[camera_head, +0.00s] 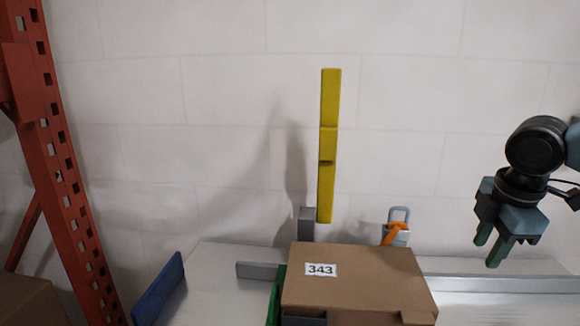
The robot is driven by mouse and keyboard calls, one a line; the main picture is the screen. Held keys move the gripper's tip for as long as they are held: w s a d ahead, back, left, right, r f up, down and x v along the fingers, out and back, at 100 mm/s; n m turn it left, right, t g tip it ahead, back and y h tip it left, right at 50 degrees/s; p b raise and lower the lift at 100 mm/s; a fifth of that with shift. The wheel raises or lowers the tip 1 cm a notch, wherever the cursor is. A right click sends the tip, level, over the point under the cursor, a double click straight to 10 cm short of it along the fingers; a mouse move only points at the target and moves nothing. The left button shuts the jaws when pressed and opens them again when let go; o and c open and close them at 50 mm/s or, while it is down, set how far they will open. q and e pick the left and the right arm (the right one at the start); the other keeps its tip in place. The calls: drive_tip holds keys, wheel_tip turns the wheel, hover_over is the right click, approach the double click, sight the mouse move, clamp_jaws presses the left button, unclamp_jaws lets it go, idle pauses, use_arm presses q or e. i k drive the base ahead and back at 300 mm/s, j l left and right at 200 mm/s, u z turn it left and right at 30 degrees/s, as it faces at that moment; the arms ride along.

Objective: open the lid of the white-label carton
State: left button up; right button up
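A brown carton (365,285) with a white label reading 343 (321,270) stands at the bottom centre of the head view. Its broad brown top looks flat and shut, with a small tab or notch at the lower right edge. The lower front of the carton is cut off by the frame. My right gripper (487,254) is up and to the right of the carton, clear of it, fingers pointing down with a gap between them and nothing held. My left gripper does not show.
A yellow upright bar (328,150) stands behind the carton. A grey padlock-like item with an orange part (396,234) is behind it to the right. A blue panel (158,290) and an orange rack post (55,160) are at left. A green edge (275,298) borders the carton.

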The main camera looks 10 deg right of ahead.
sight(336, 277)
drive_tip(key=k, duration=1.15)
